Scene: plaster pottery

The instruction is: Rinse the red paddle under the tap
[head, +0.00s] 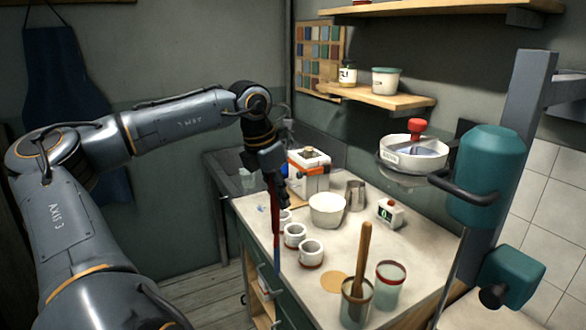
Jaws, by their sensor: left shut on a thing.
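My left gripper (278,192) is shut on the red paddle (275,225), above the left edge of the worktop. The dark sink (226,165) is at the back left, behind and left of the gripper. A slim metal piece that looks like the tap (288,124) rises behind my wrist, mostly hidden. No water stream can be made out. My right gripper is not in view.
On the worktop (330,250) stand white cups (310,253), a white bowl (327,211), a metal jug (355,194), an orange-and-white box (309,174) and a pot with a wooden stick (357,300). A teal machine (487,180) stands at the right.

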